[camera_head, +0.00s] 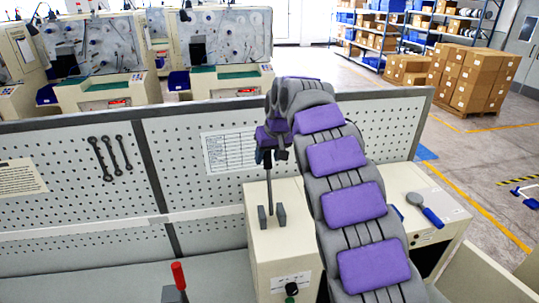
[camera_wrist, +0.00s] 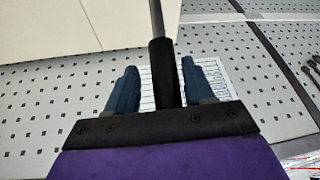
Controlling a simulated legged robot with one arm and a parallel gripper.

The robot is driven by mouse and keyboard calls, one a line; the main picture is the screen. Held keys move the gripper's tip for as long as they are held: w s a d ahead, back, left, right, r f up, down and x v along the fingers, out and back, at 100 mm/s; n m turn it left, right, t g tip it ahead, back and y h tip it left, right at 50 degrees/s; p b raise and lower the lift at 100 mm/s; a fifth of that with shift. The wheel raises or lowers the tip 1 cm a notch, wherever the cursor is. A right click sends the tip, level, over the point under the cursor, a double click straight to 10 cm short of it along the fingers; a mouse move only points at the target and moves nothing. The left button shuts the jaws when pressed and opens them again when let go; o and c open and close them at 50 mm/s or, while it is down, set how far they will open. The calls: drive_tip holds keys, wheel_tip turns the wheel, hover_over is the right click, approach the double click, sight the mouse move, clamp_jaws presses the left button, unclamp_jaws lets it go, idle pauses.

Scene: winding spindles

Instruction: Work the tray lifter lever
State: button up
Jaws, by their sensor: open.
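A lever with a thin metal rod (camera_head: 269,190) rises upright between two dark blocks on top of a cream machine box (camera_head: 262,245). Its black grip (camera_wrist: 164,72) shows in the wrist view between my gripper's two blue fingers. My gripper (camera_head: 267,157) is open around the lever's upper end, and it also shows in the wrist view (camera_wrist: 158,70). Gaps are visible on both sides of the grip, so the fingers look apart from it. In the head view the gripper hides most of the grip.
A perforated panel (camera_head: 190,152) with a paper sheet (camera_head: 230,151) stands just behind the lever. Wrenches (camera_head: 109,157) hang on it at left. A red-handled lever (camera_head: 179,276) stands at the front. A blue-handled round tool (camera_head: 426,211) lies right of my arm.

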drive_tip(key=shift+w+a+f, duration=0.15)
drive_tip(key=shift+a+f, duration=0.05)
drive_tip(key=shift+a, duration=0.3)
drive_tip(key=shift+w+a+f, duration=0.1)
drive_tip(key=shift+a+f, duration=0.05)
drive_tip(key=shift+a, duration=0.35)
drive_tip(key=shift+d, duration=0.4)
drive_tip(key=shift+c, duration=0.4)
drive_tip(key=shift+d+r, duration=0.1)
drive_tip(key=shift+d, duration=0.4)
drive_tip(key=c, duration=0.3)
drive_tip(key=shift+a, duration=0.35)
drive_tip(key=c, duration=0.5)
clamp_jaws()
